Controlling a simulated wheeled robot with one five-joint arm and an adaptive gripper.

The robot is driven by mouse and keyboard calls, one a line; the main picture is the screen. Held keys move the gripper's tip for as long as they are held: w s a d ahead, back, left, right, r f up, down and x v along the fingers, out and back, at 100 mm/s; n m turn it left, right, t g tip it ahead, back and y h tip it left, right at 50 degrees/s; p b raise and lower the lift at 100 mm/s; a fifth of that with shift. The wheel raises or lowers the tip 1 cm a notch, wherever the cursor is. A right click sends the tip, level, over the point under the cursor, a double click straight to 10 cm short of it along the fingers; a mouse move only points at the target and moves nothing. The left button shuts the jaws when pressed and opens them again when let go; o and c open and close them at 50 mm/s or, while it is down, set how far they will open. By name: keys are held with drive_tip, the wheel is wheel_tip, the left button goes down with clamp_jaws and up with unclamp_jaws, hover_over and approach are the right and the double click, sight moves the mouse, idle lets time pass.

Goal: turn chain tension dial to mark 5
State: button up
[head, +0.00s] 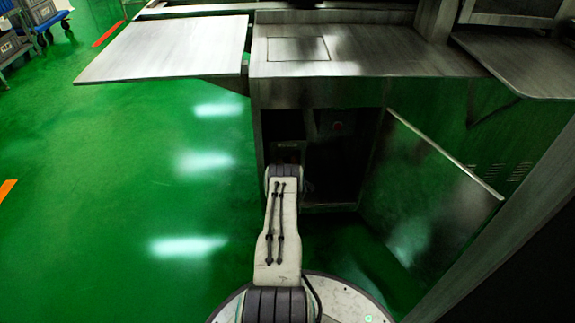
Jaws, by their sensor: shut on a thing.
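My arm reaches forward into the open lower cabinet (378,150) of the steel machine. My gripper does not show; it is hidden beyond the arm's dark front joint, in the shadowed left part of the cabinet. The chain tension dial and its marks cannot be made out.
The cabinet door (425,190) stands open on the right, its top edge slanting toward me. A steel side shelf (165,48) juts out on the left and another (525,60) on the right. The green floor (120,200) on the left is clear. A blue cart (50,22) stands far left.

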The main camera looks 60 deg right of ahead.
drive_tip(key=shift+s+d+r+m, duration=0.1)
drive_tip(key=shift+d+r+m, duration=0.1)
drive_tip(key=shift+m, duration=0.4)
drive_tip(key=o, duration=1.2)
drive_tip(key=shift+a+f, duration=0.1)
drive_tip(key=shift+f, duration=0.05)
drive_tip(key=shift+a, duration=0.1)
drive_tip(key=v, duration=1.1)
drive_tip(key=shift+s+a, duration=0.25)
drive_tip(key=shift+a, duration=0.1)
